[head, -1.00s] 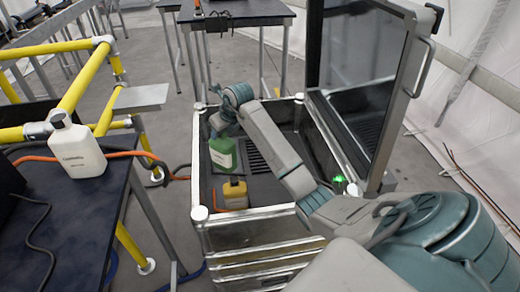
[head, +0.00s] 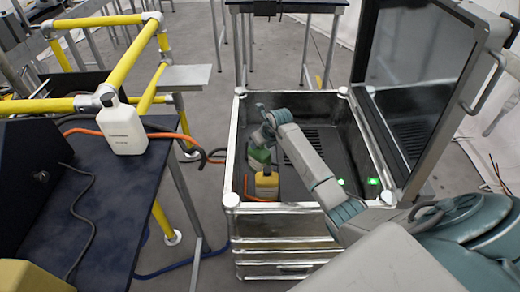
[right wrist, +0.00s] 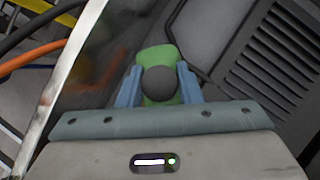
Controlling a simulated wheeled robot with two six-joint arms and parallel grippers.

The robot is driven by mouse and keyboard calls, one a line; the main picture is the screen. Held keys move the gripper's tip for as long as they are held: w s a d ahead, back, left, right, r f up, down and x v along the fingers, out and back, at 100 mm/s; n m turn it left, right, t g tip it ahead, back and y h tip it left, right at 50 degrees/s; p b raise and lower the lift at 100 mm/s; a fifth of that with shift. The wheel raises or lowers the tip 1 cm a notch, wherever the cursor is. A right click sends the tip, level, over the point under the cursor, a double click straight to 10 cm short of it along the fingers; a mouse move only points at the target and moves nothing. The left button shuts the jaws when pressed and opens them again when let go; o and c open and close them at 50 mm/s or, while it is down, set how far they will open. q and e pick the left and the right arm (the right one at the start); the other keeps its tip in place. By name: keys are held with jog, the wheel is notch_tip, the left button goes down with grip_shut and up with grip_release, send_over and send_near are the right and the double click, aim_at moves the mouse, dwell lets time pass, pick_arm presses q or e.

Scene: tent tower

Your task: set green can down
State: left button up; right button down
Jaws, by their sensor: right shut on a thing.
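The green can (head: 259,157) is inside the open metal-framed crate (head: 285,208), near its left wall. In the right wrist view the green can (right wrist: 157,57) shows with its dark round cap between the two blue fingers of my right gripper (right wrist: 160,85). My right gripper (head: 262,137) is shut on the can and reaches down into the crate from the right. Whether the can's base touches the crate floor cannot be told. My left gripper is not in view.
A yellow can (head: 267,184) stands in the crate just in front of the green can. The crate's glass lid (head: 415,75) stands open at the right. A white bottle (head: 122,125) stands on the dark table (head: 120,205) at left. The crate's right floor is clear.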

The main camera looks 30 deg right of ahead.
aim_at(260, 152)
jog(key=shift+f+p, duration=0.3)
jog(key=shift+f, duration=2)
jog(key=c, duration=1.5)
grip_release()
jog(key=shift+f, duration=0.2)
jog(key=o, duration=0.5)
jog(key=shift+r, duration=0.1)
jog(key=shift+s+r, duration=0.1)
jog(key=shift+r, duration=0.15)
jog(key=b+v, duration=0.1)
jog(key=v, duration=1)
jog(key=shift+s+r, duration=0.15)
jog(key=shift+r, duration=0.2)
